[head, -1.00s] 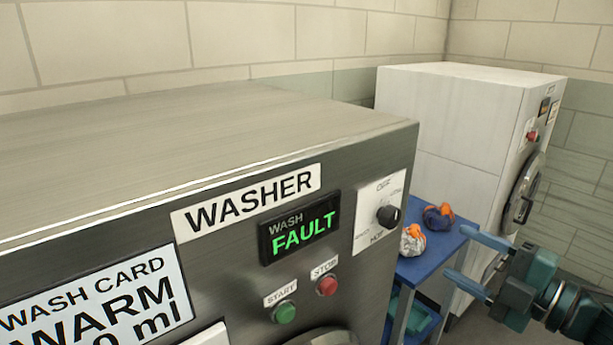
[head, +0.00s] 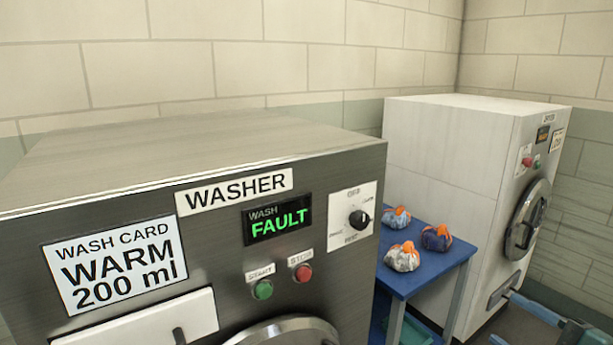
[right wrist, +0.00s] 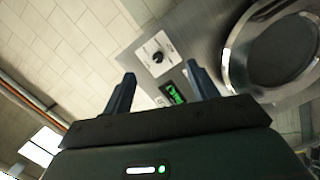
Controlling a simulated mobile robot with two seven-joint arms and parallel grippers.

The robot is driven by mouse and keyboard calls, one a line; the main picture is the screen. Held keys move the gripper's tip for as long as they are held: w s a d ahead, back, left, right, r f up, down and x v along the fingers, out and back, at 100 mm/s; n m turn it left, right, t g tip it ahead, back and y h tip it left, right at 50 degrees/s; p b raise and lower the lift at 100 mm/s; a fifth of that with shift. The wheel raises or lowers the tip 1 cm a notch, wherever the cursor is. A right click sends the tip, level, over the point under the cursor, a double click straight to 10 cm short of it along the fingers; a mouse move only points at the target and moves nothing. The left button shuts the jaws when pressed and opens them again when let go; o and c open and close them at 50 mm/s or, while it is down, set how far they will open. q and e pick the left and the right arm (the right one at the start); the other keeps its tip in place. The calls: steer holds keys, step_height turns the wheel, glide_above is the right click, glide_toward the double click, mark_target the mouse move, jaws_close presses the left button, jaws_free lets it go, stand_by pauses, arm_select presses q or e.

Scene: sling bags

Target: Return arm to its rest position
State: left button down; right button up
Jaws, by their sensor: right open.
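My right gripper (head: 505,316) is at the lower right edge of the head view, partly cut off, in front of the white machine. In the right wrist view its two dark fingers (right wrist: 160,75) stand apart with nothing between them. They point toward the washer's front. My left gripper is not in view. The steel washer (head: 330,180) fills the left and middle of the head view. Its display (head: 277,219) reads "WASH FAULT". Its round door (right wrist: 285,50) shows at the upper right of the right wrist view.
A blue table (head: 430,275) stands between the washer and the white machine (head: 440,150), holding three blue, white and orange bundles (head: 402,257). The white machine has a round door (head: 527,220). A tiled wall (head: 300,60) runs behind.

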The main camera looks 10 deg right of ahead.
steer(key=s+a+f+m+g+h, duration=0.2)
steer(key=f+m, duration=0.3)
steer(key=f, duration=0.5)
steer(key=s+a+f+m+g+h, duration=0.15)
steer(key=f+m, duration=0.35)
steer(key=f, duration=0.6)
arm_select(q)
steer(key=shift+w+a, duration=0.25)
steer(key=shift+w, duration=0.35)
arm_select(e)
steer(key=s+a+f+m+g+y, duration=0.1)
steer(key=a+f, duration=0.4)
steer(key=a, duration=0.5)
steer(key=s+a+f+m+g+y, duration=0.1)
steer(key=a+f, duration=0.4)
steer(key=a, duration=0.5)
steer(key=shift+a+m+g, duration=0.3)
steer(key=shift+m+g, duration=0.3)
steer(key=shift+g, duration=0.25)
